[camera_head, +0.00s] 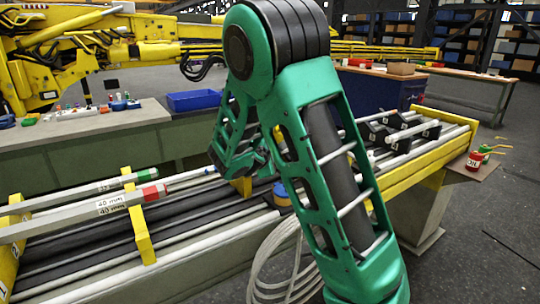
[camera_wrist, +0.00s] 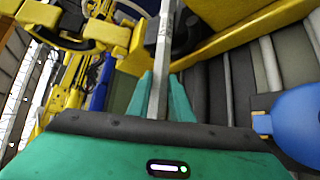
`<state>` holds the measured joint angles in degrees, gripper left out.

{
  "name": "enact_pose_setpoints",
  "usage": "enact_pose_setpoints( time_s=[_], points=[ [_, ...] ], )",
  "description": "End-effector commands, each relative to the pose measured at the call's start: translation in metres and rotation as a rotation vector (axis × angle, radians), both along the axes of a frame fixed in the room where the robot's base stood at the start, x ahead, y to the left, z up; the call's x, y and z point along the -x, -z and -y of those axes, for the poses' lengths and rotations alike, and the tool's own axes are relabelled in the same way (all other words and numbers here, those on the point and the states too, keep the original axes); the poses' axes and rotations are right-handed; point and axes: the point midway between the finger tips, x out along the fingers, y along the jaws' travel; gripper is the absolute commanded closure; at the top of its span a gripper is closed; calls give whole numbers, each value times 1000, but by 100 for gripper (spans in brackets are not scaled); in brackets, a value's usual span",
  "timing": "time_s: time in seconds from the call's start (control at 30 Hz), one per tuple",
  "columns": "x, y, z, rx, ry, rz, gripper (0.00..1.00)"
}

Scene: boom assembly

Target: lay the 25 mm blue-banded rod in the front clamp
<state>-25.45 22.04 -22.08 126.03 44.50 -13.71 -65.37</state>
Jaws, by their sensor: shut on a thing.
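In the wrist view my gripper (camera_wrist: 160,92) has its two teal fingers shut on a slim grey rod (camera_wrist: 160,60). The rod runs away from the fingers toward the top of the picture. In the head view my arm's large green links cover the middle of the bench, and my gripper (camera_head: 250,164) shows only partly, low over the rack. A blue and yellow round part (camera_head: 281,193) sits just beside it. A blue rounded part (camera_wrist: 300,115) is close on the right in the wrist view. I cannot make out the front clamp.
A green-banded rod (camera_head: 105,186) and a red-banded rod (camera_head: 110,205) lie across yellow supports at the left. The rack's yellow rail (camera_head: 425,160) runs along the right. A blue bin (camera_head: 194,100) stands behind. A coiled hose (camera_head: 272,262) hangs in front.

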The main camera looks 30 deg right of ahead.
Motion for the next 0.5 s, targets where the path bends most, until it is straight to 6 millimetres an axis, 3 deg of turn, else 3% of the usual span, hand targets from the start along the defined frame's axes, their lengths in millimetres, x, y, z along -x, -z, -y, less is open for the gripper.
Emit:
enact_pose_setpoints(
  time_s=[0.07, 0.1, 0.2, 0.5],
  points=[
    [0, -1, 0, 1, 1, 2, 100],
    [0, -1, 0, 1, 1, 2, 78],
    [0, -1, 0, 1, 1, 2, 59],
    [1, 0, -1, -1, -1, -1, 59]
  ],
)
